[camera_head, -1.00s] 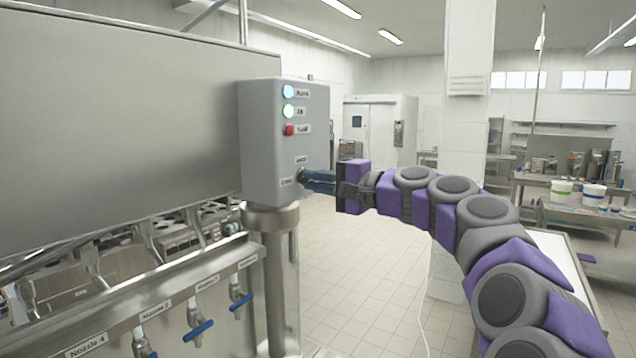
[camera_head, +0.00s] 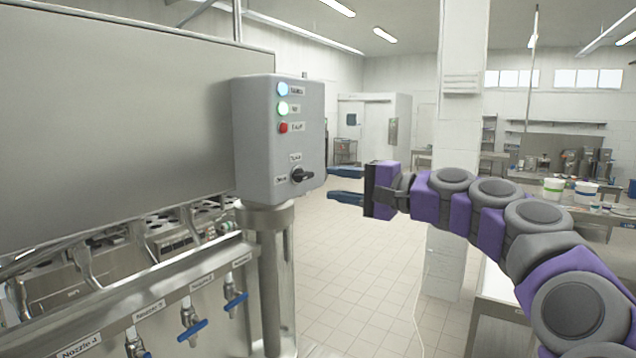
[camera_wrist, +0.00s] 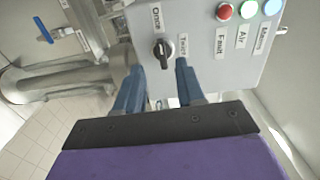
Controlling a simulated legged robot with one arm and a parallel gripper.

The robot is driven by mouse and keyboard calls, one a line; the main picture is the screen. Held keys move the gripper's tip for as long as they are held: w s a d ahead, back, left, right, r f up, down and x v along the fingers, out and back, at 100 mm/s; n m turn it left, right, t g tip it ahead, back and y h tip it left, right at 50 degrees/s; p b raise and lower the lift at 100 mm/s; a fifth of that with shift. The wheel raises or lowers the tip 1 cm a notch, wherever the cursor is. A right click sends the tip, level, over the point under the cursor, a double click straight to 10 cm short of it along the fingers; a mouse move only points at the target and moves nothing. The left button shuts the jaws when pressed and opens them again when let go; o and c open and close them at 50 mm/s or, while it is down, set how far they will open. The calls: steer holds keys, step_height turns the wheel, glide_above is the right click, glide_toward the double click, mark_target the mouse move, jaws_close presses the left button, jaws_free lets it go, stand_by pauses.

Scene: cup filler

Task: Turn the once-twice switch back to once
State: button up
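The once-twice switch (camera_head: 302,175) is a black rotary knob low on the front of the grey control box (camera_head: 252,130). In the wrist view the knob (camera_wrist: 163,50) has its handle in line with the "Once" label (camera_wrist: 156,18); the "Twice" label (camera_wrist: 182,48) is to its side. My gripper (camera_head: 332,184) is open and empty, just right of the box in the head view. In the wrist view its two blue fingers (camera_wrist: 160,78) are spread to either side below the knob, apart from it.
The box carries a blue light (camera_head: 283,89), a green light (camera_head: 282,108) and a red fault button (camera_head: 283,128). Below left are nozzle taps with blue handles (camera_head: 236,300). A steel post (camera_head: 268,260) stands under the box. Open floor lies to the right.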

steer(key=v, duration=1)
steer(key=shift+d, duration=0.3)
steer(key=shift+f, duration=0.1)
steer(key=s+a+f+n+g+h+b, duration=0.25)
steer(key=s+a+f+n+g, duration=0.2)
steer(key=s+a+f, duration=0.65)
steer(key=s+a+f+g+h+b, duration=0.1)
steer(key=s+a+f+h, duration=0.1)
steer(key=s+f, duration=0.35)
steer(key=s+a+f+g+h, duration=0.2)
steer(key=f, duration=0.6)
steer(key=s+d+f+g+h+b, duration=0.1)
steer(key=s+d+f+h, duration=0.1)
steer(key=s+d+f, duration=0.2)
steer(key=s+d+f+n+g+h+b, duration=0.1)
steer(key=s+d+f+h, duration=0.2)
steer(key=s+f, duration=0.6)
steer(key=s+d+f+n+g+h+b, duration=0.1)
steer(key=s+d+f+g+h, duration=0.1)
steer(key=s+d+f, duration=0.5)
step_height(320, 180, down, 3)
steer(key=shift+s+r+h+b, duration=0.15)
steer(key=shift+s+h+b, duration=0.15)
steer(key=shift+h, duration=0.45)
